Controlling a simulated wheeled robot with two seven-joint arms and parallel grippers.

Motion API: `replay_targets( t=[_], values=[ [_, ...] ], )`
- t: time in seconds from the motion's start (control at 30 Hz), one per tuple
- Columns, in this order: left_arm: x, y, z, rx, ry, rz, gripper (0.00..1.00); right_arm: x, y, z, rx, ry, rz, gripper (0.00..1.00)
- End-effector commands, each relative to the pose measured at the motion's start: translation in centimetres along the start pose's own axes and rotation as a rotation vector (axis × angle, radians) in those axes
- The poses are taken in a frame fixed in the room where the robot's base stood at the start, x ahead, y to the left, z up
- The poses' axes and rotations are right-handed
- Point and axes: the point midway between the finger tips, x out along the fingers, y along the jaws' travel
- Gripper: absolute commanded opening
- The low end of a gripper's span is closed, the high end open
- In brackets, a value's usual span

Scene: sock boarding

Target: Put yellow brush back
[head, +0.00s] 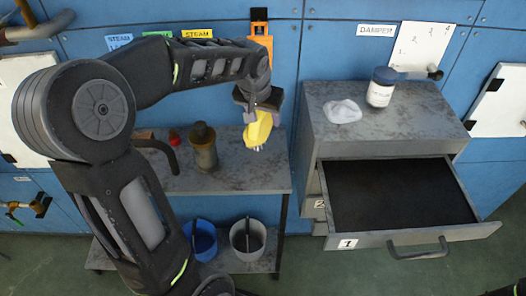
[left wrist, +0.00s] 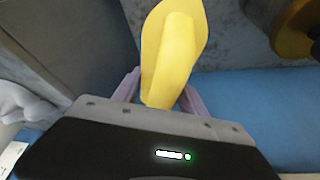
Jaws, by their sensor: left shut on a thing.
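The yellow brush (head: 258,128) is in my left gripper (head: 262,106), above the right part of the grey workbench (head: 235,178) in the head view. Its bristle end points down. In the left wrist view the yellow brush (left wrist: 173,50) sits between the two fingers of the left gripper (left wrist: 163,92), which are shut on it. The drawer (head: 390,240) marked 1 in the grey cabinet to the right is pulled open. Its dark bottom looks empty.
A jar (head: 381,87) and a crumpled white cloth (head: 342,111) are on the cabinet top. A brownish canister (head: 203,147) and a small red item (head: 173,138) stand on the bench. A blue bucket (head: 201,240) and a grey bucket (head: 248,239) are on the lower shelf.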

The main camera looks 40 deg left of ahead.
Motion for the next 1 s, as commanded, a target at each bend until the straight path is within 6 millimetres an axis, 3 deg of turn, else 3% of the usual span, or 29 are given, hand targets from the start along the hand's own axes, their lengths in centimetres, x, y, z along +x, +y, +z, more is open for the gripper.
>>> replay_targets(
  t=[0.3,0.73,1.0],
  values=[
    [4.7,0.0,2.1,0.001,-0.005,-0.001,0.0,-0.4,-0.1,0.0,0.001,-0.001,0.001,0.22],
    [5.7,0.0,2.5,-0.001,-0.001,-0.001,0.0,-0.5,-0.1,0.0,0.001,-0.001,0.002,0.22],
    [8.7,0.0,3.8,0.001,-0.002,-0.001,0.0,-0.7,-0.2,0.1,0.002,-0.002,0.002,0.22]
  ],
)
